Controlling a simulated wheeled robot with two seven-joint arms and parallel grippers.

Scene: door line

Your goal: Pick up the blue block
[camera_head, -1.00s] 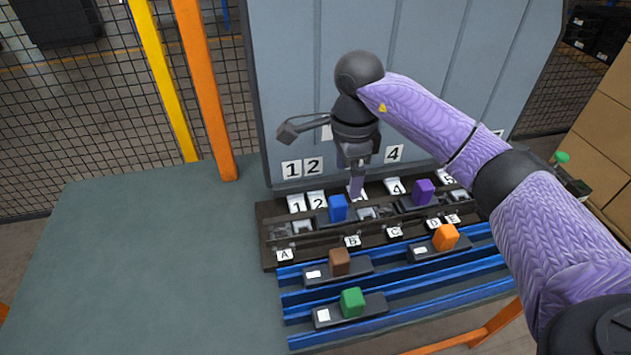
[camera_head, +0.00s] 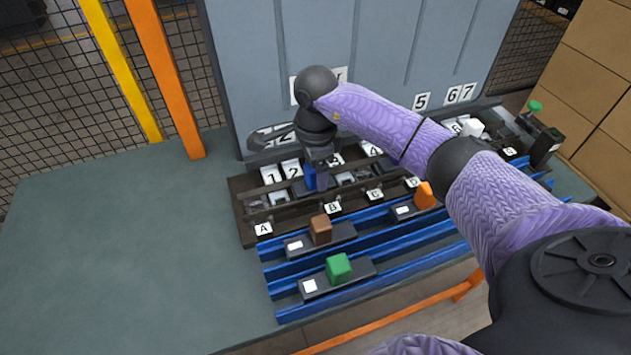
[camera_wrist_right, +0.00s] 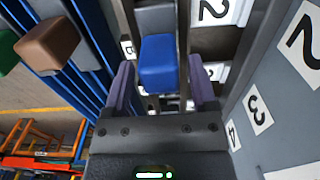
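The blue block (camera_head: 310,181) sits upright in a dark holder on the black rack (camera_head: 246,232), by the number 2 card. It also shows in the right wrist view (camera_wrist_right: 158,60), ahead of the fingers. My right gripper (camera_head: 316,172) is right above the block and partly hides it in the head view. In the right wrist view its purple fingers (camera_wrist_right: 161,84) stand apart, one on each side of the block, with gaps showing. My left gripper is in neither current view.
A brown block (camera_head: 321,229), a green block (camera_head: 339,268) and an orange block (camera_head: 424,195) sit in holders on the blue rails (camera_head: 283,315) in front. A grey panel (camera_head: 270,60) stands behind the rack. The table's left side (camera_head: 120,250) is clear.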

